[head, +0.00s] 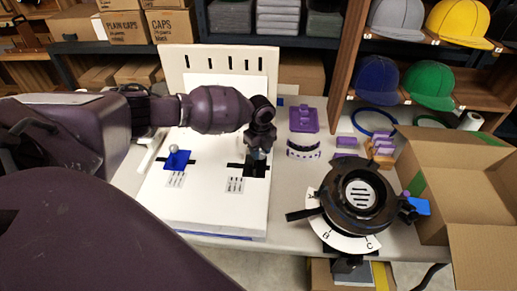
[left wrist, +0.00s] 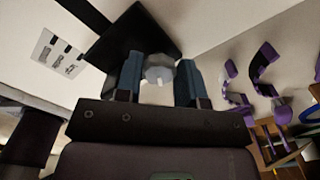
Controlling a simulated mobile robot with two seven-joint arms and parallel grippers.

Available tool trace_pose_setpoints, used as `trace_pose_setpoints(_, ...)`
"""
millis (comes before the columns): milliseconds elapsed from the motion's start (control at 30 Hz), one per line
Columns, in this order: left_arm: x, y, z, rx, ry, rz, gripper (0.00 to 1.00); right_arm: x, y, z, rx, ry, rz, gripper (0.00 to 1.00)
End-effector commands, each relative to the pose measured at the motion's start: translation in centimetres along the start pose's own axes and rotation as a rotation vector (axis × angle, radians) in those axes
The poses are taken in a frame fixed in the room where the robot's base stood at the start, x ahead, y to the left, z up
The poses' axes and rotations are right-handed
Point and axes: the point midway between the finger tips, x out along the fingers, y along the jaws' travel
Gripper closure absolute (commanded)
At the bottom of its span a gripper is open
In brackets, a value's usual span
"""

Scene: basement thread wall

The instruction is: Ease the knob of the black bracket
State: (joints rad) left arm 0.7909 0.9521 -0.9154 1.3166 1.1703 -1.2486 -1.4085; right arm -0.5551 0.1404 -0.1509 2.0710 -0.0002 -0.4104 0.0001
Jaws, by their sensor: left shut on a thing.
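The black bracket (head: 252,171) lies on the white board (head: 205,215), on its right side, beside a small printed label. My left gripper (head: 259,152) is over the black bracket, reaching in from the left. In the left wrist view the pale grey knob (left wrist: 158,68) stands on the black bracket (left wrist: 135,38). It sits between the two blue fingers of my left gripper (left wrist: 158,84), which is shut on it. The gripper mostly hides the knob in the head view. My right gripper is not in view.
A blue bracket (head: 178,160) with a pale knob sits left on the board. Purple parts (head: 303,120) lie to the right. A black round device (head: 358,195) with a lettered scale stands front right, beside an open cardboard box (head: 480,180). Shelves with caps (head: 428,84) stand behind.

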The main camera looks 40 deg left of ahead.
Motion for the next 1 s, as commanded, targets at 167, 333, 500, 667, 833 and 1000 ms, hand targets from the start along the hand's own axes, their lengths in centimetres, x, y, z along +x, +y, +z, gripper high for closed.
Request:
trace_pose_setpoints(167, -0.3, 0.1, -0.1, -0.155, 0.001, -0.002, 0.88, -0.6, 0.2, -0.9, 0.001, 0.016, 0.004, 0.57)
trace_pose_setpoints(333, -0.3, 0.1, -0.1, -0.282, 0.001, -0.002, 0.88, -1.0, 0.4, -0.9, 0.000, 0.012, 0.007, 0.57)
trace_pose_setpoints(500, -0.2, 0.2, -0.1, -0.375, 0.001, -0.001, 0.88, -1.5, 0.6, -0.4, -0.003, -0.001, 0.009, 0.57)
trace_pose_setpoints(667, -0.1, 0.2, -0.1, -0.431, 0.000, 0.000, 0.88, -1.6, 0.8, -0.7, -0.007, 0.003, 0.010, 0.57)
trace_pose_setpoints(833, 0.0, 0.2, -0.1, -0.459, 0.000, 0.001, 0.88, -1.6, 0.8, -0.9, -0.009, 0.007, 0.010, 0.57)
trace_pose_setpoints(1000, 0.0, 0.2, -0.1, -0.467, -0.001, 0.001, 0.88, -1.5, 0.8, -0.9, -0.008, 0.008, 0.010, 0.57)
